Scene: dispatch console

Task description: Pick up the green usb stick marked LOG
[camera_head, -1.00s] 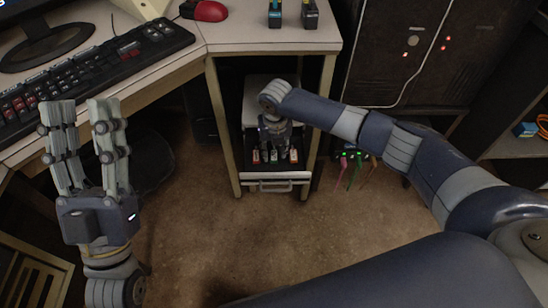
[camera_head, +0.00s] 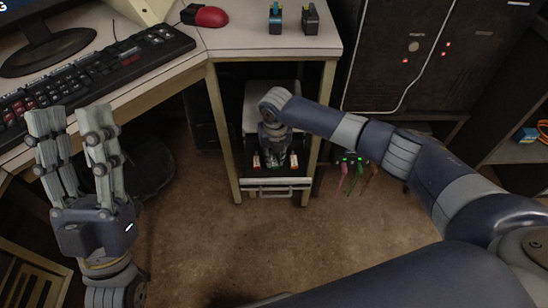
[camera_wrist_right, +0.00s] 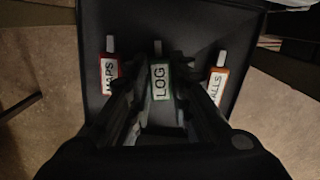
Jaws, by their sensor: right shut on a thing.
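The green usb stick marked LOG (camera_wrist_right: 160,82) stands between the fingers of my right gripper (camera_wrist_right: 158,110) in the right wrist view. The fingers are shut on it, one at each side. In the head view my right gripper (camera_head: 272,155) reaches down into the open drawer (camera_head: 275,181) and hides the green stick. My left gripper (camera_head: 66,125) is raised at the left with its fingers apart, empty, beside the desk.
In the right wrist view a red stick marked MAPS (camera_wrist_right: 109,72) lies left of the green one. An orange stick (camera_wrist_right: 217,82), its label partly hidden, lies right of it. The drawer walls and desk legs (camera_head: 226,140) surround my right gripper closely.

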